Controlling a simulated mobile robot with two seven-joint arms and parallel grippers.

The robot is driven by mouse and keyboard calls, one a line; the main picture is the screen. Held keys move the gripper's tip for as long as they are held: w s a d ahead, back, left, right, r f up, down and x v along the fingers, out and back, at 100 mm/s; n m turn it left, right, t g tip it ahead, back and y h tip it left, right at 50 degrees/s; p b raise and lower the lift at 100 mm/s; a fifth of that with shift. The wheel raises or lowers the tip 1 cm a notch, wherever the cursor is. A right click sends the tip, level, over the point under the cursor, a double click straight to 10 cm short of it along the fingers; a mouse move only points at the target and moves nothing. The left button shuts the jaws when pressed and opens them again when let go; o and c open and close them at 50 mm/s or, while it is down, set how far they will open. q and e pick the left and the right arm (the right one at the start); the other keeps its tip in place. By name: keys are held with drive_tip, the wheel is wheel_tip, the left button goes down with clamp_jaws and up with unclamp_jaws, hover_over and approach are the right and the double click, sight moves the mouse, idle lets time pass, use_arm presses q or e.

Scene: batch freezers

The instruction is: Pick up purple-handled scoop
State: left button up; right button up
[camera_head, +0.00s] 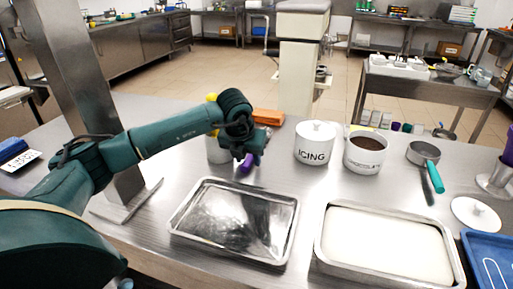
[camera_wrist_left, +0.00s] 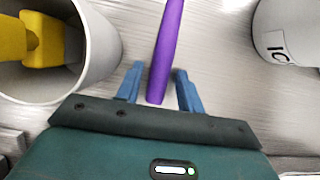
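The purple handle (camera_wrist_left: 167,45) of the scoop lies over the steel table in the left wrist view, running up out of the picture; the scoop's head is not in view there. A bit of the purple handle (camera_head: 246,164) also shows below my gripper in the head view. My left gripper (camera_wrist_left: 158,86) is open, with its blue fingers on either side of the handle's near end and a gap at each side. In the head view my left gripper (camera_head: 250,157) points down behind the metal tray. My right gripper is not in view.
A grey container (camera_wrist_left: 100,75) with a yellow-handled tool (camera_wrist_left: 35,42) stands close left of the fingers. A white ICING pot (camera_head: 315,150) stands to the right, beside a chocolate pot (camera_head: 365,157). An empty metal tray (camera_head: 184,222) lies in front. An orange item (camera_head: 268,117) lies behind.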

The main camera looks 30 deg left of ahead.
use_arm(q)
drive_tip(key=c, duration=0.8)
drive_tip(key=shift+r, duration=0.15)
